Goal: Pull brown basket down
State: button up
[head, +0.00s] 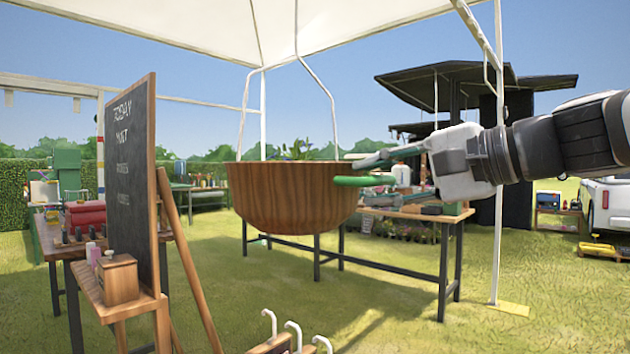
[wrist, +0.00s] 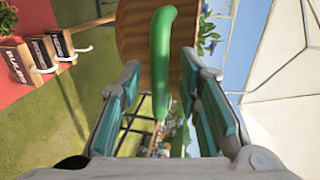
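The brown basket (head: 292,198) is a round wooden bowl hanging upright from thin white wires, with green plants in its top. A green handle (head: 364,181) sticks out from its right side. My gripper (head: 378,163) comes in from the right, at the handle. In the wrist view, the basket (wrist: 138,35) is ahead and the green handle (wrist: 160,60) runs between the two fingers of my gripper (wrist: 160,78). The fingers are open, with gaps on both sides of the handle.
A chalkboard (head: 130,185) on an easel stands at the left. A long table (head: 420,212) with goods stands behind the basket. A white canopy pole (head: 497,230) stands at the right. White hooks (head: 293,330) show at the bottom. Grass below the basket is open.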

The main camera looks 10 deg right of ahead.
jog(key=v, duration=1.2)
jog(key=s+a+f+n+g+h, duration=0.1)
jog(key=s+a+f+n+g, duration=0.15)
jog(key=a+f, duration=0.4)
jog(key=s+a+f+n+g+h, duration=0.1)
jog(key=s+a+f+n+g, duration=0.2)
jog(key=f, duration=0.7)
jog(key=s+d+f+n+g+h, duration=0.1)
jog(key=s+f+n+g+h, duration=0.5)
jog(key=s+f, duration=0.85)
notch_tip(320, 180, up, 30)
jog(key=d+t+h+p, duration=0.1)
jog(key=t+p, duration=0.2)
jog(key=p, duration=2.7)
jog(key=shift+w+d+m, duration=0.2)
jog(key=shift+w+m, duration=0.15)
jog(key=shift+w, duration=0.1)
